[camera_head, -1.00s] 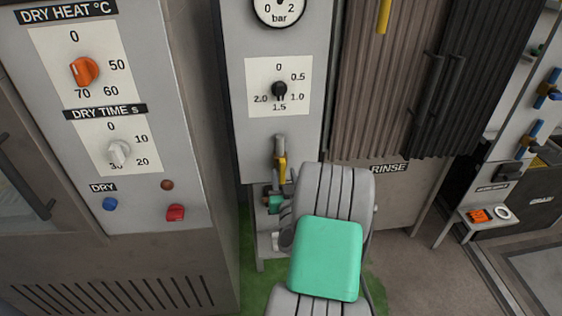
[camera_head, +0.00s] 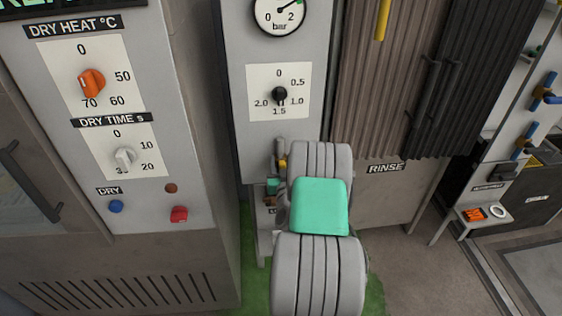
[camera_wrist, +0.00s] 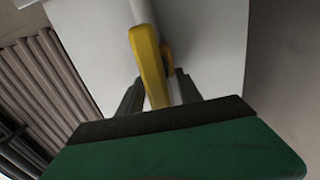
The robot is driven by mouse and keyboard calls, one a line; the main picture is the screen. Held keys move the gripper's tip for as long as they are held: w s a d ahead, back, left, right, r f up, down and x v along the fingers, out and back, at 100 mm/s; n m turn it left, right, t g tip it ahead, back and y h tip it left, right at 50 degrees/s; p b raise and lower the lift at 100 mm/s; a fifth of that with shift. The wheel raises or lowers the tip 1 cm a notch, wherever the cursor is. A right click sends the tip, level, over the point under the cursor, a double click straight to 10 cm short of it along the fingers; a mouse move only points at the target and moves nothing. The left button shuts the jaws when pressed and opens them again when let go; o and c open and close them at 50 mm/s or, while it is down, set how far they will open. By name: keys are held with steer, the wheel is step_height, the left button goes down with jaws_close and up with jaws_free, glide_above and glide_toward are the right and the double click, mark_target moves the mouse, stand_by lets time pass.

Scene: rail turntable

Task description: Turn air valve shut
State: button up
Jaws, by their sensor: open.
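The air valve's yellow lever (camera_head: 283,163) hangs on a pale pipe (camera_head: 280,147) at the bottom of the grey panel, partly hidden behind my arm. In the wrist view, the yellow lever (camera_wrist: 147,62) runs down from the pipe (camera_wrist: 141,12) between the dark fingers of my gripper (camera_wrist: 158,82). The fingers are apart, one on each side of the lever. I cannot tell whether either one touches it. In the head view my arm covers most of the gripper.
Above the valve are a pressure knob (camera_head: 279,94) and a bar gauge (camera_head: 280,12) with its needle near 2. The dryer panel (camera_head: 150,190) stands at left, the rinse cabinet (camera_head: 388,190) at right. Open floor (camera_head: 415,275) shows at lower right.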

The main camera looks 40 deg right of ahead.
steer(key=shift+c, duration=0.3)
jaws_close()
steer(key=shift+m, duration=0.3)
steer(key=m+b, duration=0.1)
steer(key=m, duration=0.1)
steer(key=m+b, duration=0.1)
steer(key=m, duration=0.1)
steer(key=shift+s+d+f+b, duration=0.2)
steer(key=shift+s+d+b, duration=0.1)
steer(key=shift+d+b, duration=0.1)
steer(key=m, duration=0.3)
steer(key=m+b, duration=0.1)
steer(key=shift+s+d+f+m, duration=0.2)
steer(key=shift+d+f+m, duration=0.1)
steer(key=shift+d+m, duration=0.1)
steer(key=shift+s+d+f+m+b, duration=0.1)
steer(key=shift+f+m, duration=0.15)
steer(key=shift+m, duration=1.2)
steer(key=shift+s+d+f+m+b, duration=0.1)
steer(key=shift+f+m, duration=0.15)
steer(key=shift+m, duration=1.15)
steer(key=shift+f+m+b, duration=0.1)
steer(key=shift+f+m, duration=0.15)
steer(key=shift+m, duration=1.2)
